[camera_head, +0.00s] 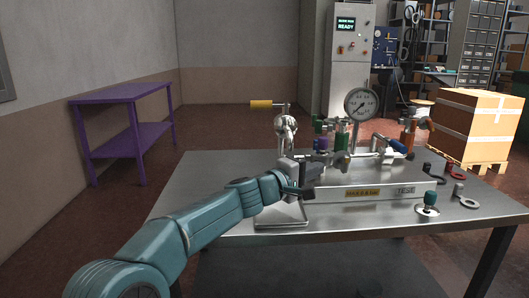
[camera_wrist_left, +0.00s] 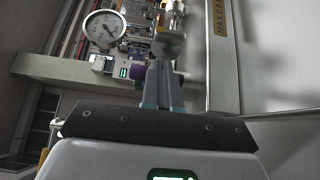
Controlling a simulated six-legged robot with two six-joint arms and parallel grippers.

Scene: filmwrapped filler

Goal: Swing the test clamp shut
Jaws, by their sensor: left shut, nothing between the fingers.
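A silver clamp-like fixture (camera_head: 286,128) stands at the left of the metal bench rig, with a yellow-gripped handle (camera_head: 262,104) sticking out level to the left at its top. I take this as the test clamp; its jaw is too small to read clearly. My left gripper (camera_head: 304,190) is in front of and below the fixture, near the left end of the rig's base. In the left wrist view its fingers (camera_wrist_left: 162,86) are together with nothing between them. A blurred metal part lies just beyond the fingertips; contact cannot be told. My right gripper is not in view.
A pressure gauge (camera_head: 361,104) rises behind the rig and also shows in the left wrist view (camera_wrist_left: 103,27). Orange and blue handled valves (camera_head: 398,146) are to the right.

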